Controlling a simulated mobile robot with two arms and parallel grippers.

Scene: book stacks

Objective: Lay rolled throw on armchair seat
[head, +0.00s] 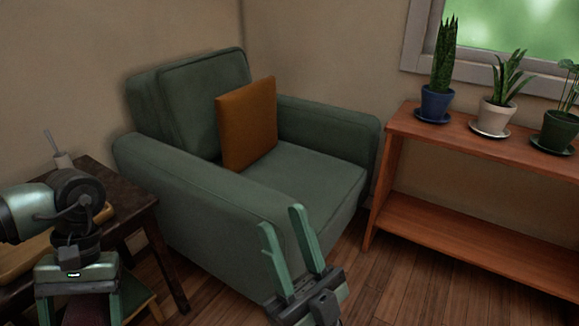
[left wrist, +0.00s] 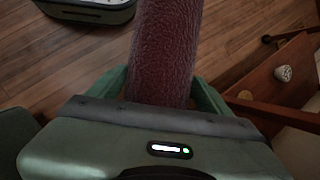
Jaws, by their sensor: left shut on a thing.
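The green armchair (head: 185,185) stands against the wall in the head view. Its seat (head: 322,178) is bare at the front and right, and an orange cushion (head: 247,123) leans on the backrest. My left gripper (head: 86,297) is at the lower left of the head view, pointing down, left of the chair. In the left wrist view it is shut on the dark red rolled throw (left wrist: 167,50), which runs out between its fingers. Only a bit of the throw shows in the head view. My right gripper (head: 282,219) is open and empty, in front of the chair's near arm.
A dark wooden side table (head: 128,190) stands left of the chair, partly behind my left arm. A reddish wooden shelf (head: 470,150) with potted plants (head: 497,103) stands to the right under a window. Wooden floor (head: 400,285) shows between chair and shelf.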

